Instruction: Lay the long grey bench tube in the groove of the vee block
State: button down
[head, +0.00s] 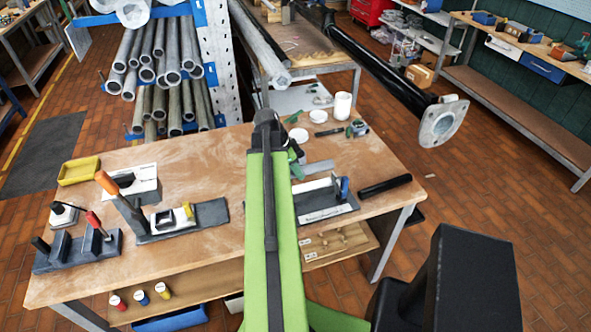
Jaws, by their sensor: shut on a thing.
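A long grey tube (262,48) slants down from the top edge beside a white perforated post, its open end facing me. I cannot tell whether it is the bench tube or what supports it. A dark grey block with raised parts and a notch (75,251) stands on the bench's left corner; it looks like the vee block, but its groove is not clear. My green arm reaches over the bench and covers its middle. My gripper and anything in it are not visible behind the arm.
The wooden bench (190,271) also carries a yellow tray (79,171), a fixture with a blue clamp (322,203) and a short black cylinder (385,187). A rack of grey tubes (148,88) stands behind. A black tube with a pale flange (437,123) juts out at right.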

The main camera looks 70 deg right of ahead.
aim_at(301, 193)
notch_tip(301, 193, down, 8)
jog(key=b, duration=0.7)
jog(key=shift+a+f+b, duration=0.1)
jog(key=shift+a+b, duration=0.15)
jog(key=shift+b, duration=0.1)
